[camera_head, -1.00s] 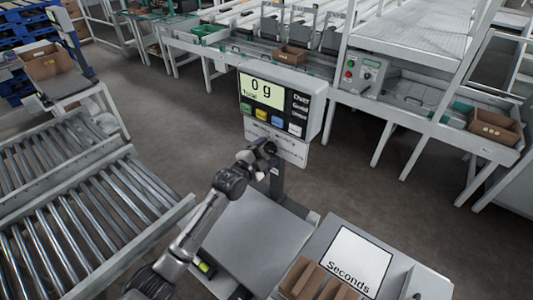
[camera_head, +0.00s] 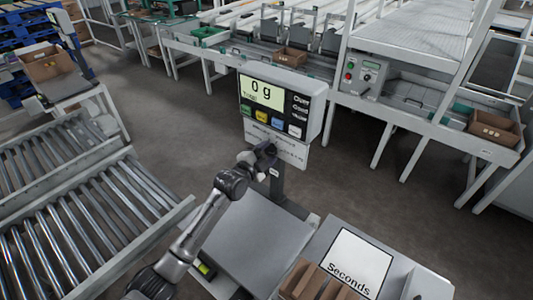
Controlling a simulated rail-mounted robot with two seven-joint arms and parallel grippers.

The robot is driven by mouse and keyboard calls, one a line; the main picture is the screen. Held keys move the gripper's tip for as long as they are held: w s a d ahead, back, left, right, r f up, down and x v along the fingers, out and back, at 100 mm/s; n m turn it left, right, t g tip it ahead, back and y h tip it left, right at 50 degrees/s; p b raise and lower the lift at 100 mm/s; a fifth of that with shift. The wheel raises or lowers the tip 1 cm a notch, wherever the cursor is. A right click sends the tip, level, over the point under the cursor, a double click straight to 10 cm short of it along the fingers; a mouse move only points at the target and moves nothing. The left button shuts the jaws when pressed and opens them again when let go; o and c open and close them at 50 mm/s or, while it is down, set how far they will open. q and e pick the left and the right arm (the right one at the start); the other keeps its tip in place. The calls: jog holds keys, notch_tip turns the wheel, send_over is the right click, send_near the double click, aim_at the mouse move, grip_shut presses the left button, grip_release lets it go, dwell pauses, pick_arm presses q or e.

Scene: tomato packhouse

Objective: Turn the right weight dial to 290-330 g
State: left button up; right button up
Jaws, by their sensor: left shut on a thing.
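The scale's display unit (camera_head: 268,93) stands upright on a post and reads 0 g. Below it is a pale panel (camera_head: 292,153) with small printed text that is too small to read. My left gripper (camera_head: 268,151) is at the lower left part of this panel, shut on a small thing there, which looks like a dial. The gripper hides the dial, so its marks and setting do not show, and I cannot tell which dial it is. My right gripper is not in view.
The scale's flat grey plate (camera_head: 250,240) is empty below my left arm. Roller conveyors (camera_head: 75,235) lie at the left. Open floor lies behind the display.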

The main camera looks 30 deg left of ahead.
pick_arm(q)
jog(key=shift+r+n+p, duration=0.15)
jog(key=shift+n+p, duration=0.55)
jog(key=shift+p, duration=0.1)
jog(key=n+p, duration=0.2)
jog(key=shift+n, duration=0.3)
jog(key=n+p, duration=0.1)
jog(key=n, duration=0.1)
jog(key=shift+n+p, duration=0.3)
jog(key=shift+p, duration=0.05)
jog(key=n+p, duration=0.1)
jog(key=n, duration=0.2)
jog(key=shift+n, duration=0.4)
jog(key=n+p, duration=0.1)
jog(key=n, duration=0.3)
jog(key=n+p, duration=0.1)
jog(key=n, duration=0.4)
jog(key=shift+f+n, duration=0.2)
jog(key=shift+n, duration=0.1)
